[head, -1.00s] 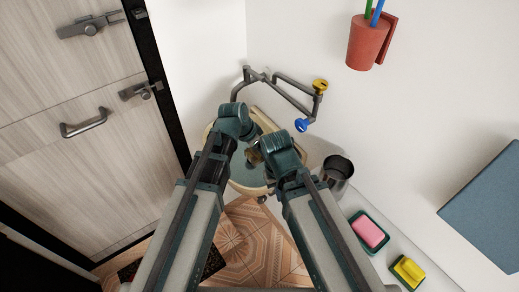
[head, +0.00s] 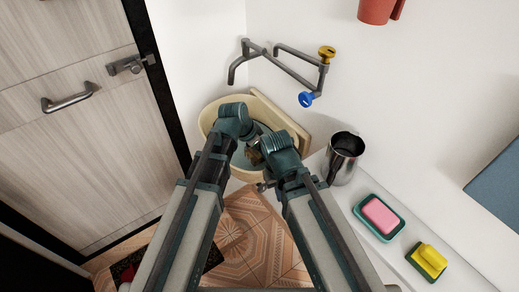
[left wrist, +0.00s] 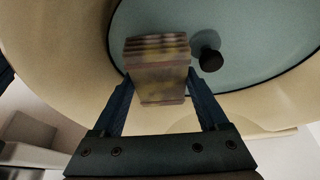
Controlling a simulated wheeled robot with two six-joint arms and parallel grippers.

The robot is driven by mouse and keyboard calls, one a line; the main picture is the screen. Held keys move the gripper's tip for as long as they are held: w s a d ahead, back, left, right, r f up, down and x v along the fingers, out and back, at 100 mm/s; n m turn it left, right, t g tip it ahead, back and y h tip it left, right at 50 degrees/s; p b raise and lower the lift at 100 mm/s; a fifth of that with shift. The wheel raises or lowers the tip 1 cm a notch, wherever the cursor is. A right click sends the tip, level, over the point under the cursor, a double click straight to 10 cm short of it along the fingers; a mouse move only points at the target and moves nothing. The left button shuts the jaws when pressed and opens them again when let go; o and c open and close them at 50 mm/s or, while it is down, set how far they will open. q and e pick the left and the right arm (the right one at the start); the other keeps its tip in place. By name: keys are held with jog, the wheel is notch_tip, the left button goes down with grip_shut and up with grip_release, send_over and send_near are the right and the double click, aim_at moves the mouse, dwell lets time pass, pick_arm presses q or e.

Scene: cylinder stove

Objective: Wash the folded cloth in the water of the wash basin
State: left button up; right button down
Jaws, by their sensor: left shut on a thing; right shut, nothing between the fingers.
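The wash basin (head: 209,112) is a cream bowl in the corner, with blue-grey water in it; its rim and water also fill the top of the left wrist view (left wrist: 75,40). My left gripper (left wrist: 160,90) is shut on the folded cloth (left wrist: 157,58), a brownish, yellow-patterned layered stack, over the basin. I cannot tell whether the cloth touches the water. In the head view my left arm's wrist hides most of that gripper. My right gripper (head: 257,152) is shut and empty, over the basin, partly hidden by its own wrist.
A tap with a yellow handle (head: 327,53) and a blue handle (head: 305,99) juts from the wall above the basin. A metal jug (head: 343,158), pink soap (head: 380,215) and a yellow sponge (head: 432,257) stand on the right ledge. A dark plug (left wrist: 208,58) shows in the basin.

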pick_arm(q)
jog(key=shift+f+b, duration=1.65)
jog(key=shift+f, duration=0.35)
jog(key=shift+d, duration=0.1)
jog(key=shift+w+d, duration=0.75)
jog(key=shift+d, duration=0.15)
jog(key=shift+s, duration=0.1)
jog(key=shift+s+a, duration=0.7)
jog(key=shift+a, duration=0.3)
jog(key=shift+s+a, duration=0.7)
jog(key=shift+a, duration=0.3)
jog(key=shift+d, duration=0.1)
